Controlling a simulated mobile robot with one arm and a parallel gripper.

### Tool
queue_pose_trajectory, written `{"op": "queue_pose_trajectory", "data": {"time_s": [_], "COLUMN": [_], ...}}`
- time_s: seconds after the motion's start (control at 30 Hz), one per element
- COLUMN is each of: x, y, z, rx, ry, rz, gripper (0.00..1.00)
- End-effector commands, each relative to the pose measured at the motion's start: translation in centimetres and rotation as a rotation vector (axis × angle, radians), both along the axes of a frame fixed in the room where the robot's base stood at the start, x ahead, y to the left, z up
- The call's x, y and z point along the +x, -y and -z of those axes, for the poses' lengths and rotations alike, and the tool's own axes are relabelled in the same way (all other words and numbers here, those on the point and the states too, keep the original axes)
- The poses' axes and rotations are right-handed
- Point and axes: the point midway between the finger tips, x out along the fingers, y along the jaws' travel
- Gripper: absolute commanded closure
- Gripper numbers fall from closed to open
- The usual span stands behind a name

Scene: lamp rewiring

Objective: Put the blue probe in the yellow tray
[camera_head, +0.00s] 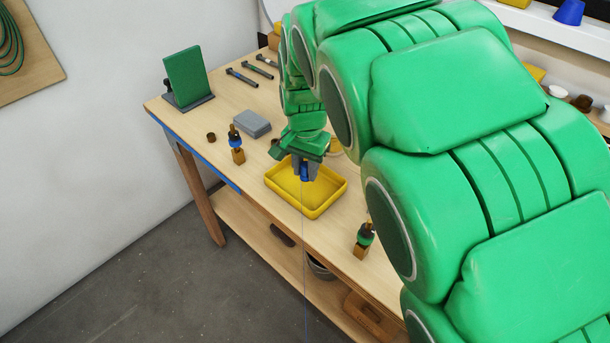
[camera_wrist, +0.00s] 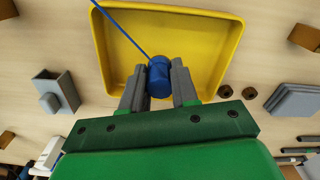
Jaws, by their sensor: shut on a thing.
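The blue probe (camera_wrist: 159,78) is a short blue cylinder with a thin blue cable running off toward the upper left in the wrist view. My gripper (camera_wrist: 158,88) is shut on it. In the head view the blue probe (camera_head: 304,175) shows between the grey fingers of my gripper (camera_head: 305,170), over the yellow tray. The yellow tray (camera_head: 318,212) is a shallow rectangular tray on the wooden bench, and it shows below the gripper in the wrist view (camera_wrist: 232,40). I cannot tell whether the probe touches the tray floor.
A grey block (camera_head: 251,123) and a small post with a blue band (camera_head: 237,147) stand left of the tray. A post with a green band (camera_head: 363,240) stands near the front edge, right of the tray. A green panel (camera_head: 187,74) stands at the far left. The cable hangs past the bench front.

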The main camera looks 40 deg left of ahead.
Motion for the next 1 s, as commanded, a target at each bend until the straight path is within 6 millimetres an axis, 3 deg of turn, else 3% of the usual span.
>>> {"op": "queue_pose_trajectory", "data": {"time_s": [0.23,0.5,0.87,0.9,1.0], "x": [0.4,0.4,0.4,0.4,0.4], "y": [-0.6,-0.6,-0.6,-0.6,-0.6], "z": [0.9,3.9,4.1,4.1,4.1], "rx": [0.000,-0.001,0.001,0.001,0.001], "ry": [-0.001,-0.002,0.000,0.000,0.000], "rz": [0.000,0.000,0.001,0.001,0.000], "gripper": [1.00,1.00,1.00,0.68,0.53]}}
